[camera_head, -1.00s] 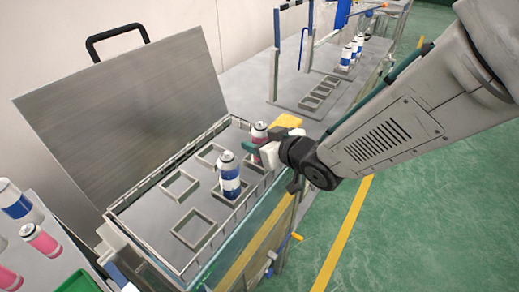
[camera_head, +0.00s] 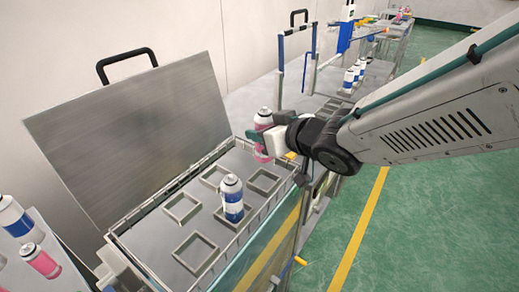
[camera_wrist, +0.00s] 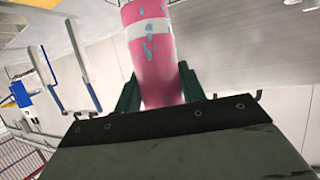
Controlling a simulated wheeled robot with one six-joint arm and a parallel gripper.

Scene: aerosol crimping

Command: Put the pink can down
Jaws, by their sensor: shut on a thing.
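The pink can (camera_head: 263,121) is held upright in my gripper (camera_head: 268,143), over the far end of the open metal bin. It has a white band and blue specks in the wrist view (camera_wrist: 150,50), where both dark fingers of my gripper (camera_wrist: 156,92) close on its two sides. The can's lower end looks raised above the bin's floor frames. A blue and white can (camera_head: 231,199) stands in one of the square frames inside the bin, nearer the camera than the pink can.
The bin (camera_head: 160,226) has several empty square frames (camera_head: 195,255), a wire rim and a raised lid (camera_head: 130,130) on its left. More blue and white cans (camera_head: 349,80) stand on the bench beyond.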

